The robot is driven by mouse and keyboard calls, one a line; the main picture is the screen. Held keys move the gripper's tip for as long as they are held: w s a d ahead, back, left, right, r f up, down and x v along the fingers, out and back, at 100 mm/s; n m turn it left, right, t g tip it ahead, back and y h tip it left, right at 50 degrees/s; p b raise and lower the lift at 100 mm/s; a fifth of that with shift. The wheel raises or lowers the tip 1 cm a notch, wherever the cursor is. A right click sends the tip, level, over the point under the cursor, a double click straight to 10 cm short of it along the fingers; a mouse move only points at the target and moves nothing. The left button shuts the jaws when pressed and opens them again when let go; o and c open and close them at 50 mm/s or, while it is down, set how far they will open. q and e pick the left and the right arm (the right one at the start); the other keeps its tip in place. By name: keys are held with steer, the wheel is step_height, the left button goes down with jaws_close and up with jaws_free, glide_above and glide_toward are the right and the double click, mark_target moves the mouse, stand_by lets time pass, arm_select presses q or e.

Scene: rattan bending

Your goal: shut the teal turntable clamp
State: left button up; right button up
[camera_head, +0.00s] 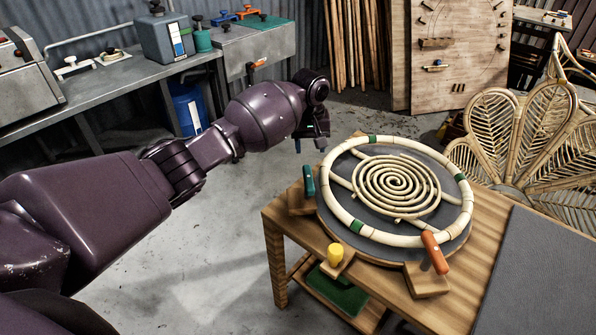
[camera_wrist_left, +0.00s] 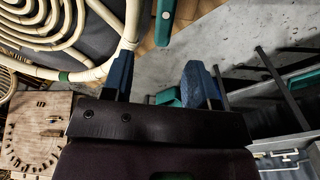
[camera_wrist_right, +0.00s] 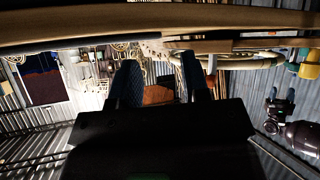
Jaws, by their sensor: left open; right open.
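The teal clamp handle (camera_head: 308,180) stands roughly upright on its wooden block (camera_head: 299,202) at the left edge of the round turntable (camera_head: 326,207). The turntable carries a pale rattan ring (camera_head: 346,217) and a rattan spiral. My left gripper (camera_head: 314,140) is open and empty, beyond the teal handle and apart from it. In the left wrist view, the teal handle (camera_wrist_left: 165,22) shows at the top, past the open fingers (camera_wrist_left: 158,82). My right gripper (camera_wrist_right: 160,82) is open in its wrist view and outside the head view. Nothing is between its fingers.
An orange clamp (camera_head: 434,252) and a yellow clamp (camera_head: 335,254) sit at the turntable's front edge. A wooden table (camera_head: 287,226) bears it all. A rattan chair back (camera_head: 510,140) stands at right. A wooden edge (camera_wrist_right: 110,30) crosses above my right gripper. Floor left of the table is clear.

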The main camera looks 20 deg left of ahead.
mark_target(309, 176)
arm_select(q)
steer(key=shift+n, duration=0.4)
steer(key=f, duration=0.3)
steer(key=f+b, duration=0.1)
steer(key=f, duration=0.3)
steer(key=s+f+b, duration=0.1)
steer(key=f, duration=0.2)
steer(key=shift+f, duration=0.25)
arm_select(e)
steer(key=shift+s+d+f, duration=0.1)
steer(key=shift+s+f, duration=0.15)
steer(key=shift+f, duration=0.4)
steer(key=shift+s+d+f, duration=0.1)
steer(key=shift+s+f, duration=0.15)
steer(key=shift+f, duration=0.35)
steer(key=shift+s+f, duration=0.1)
steer(key=shift+s, duration=0.05)
arm_select(q)
steer(key=shift+c, duration=0.9)
steer(key=c, duration=0.5)
steer(key=shift+c, duration=1.2)
arm_select(e)
steer(key=shift+s+f+g, duration=0.15)
steer(key=shift+s+g, duration=0.15)
steer(key=shift+s, duration=0.05)
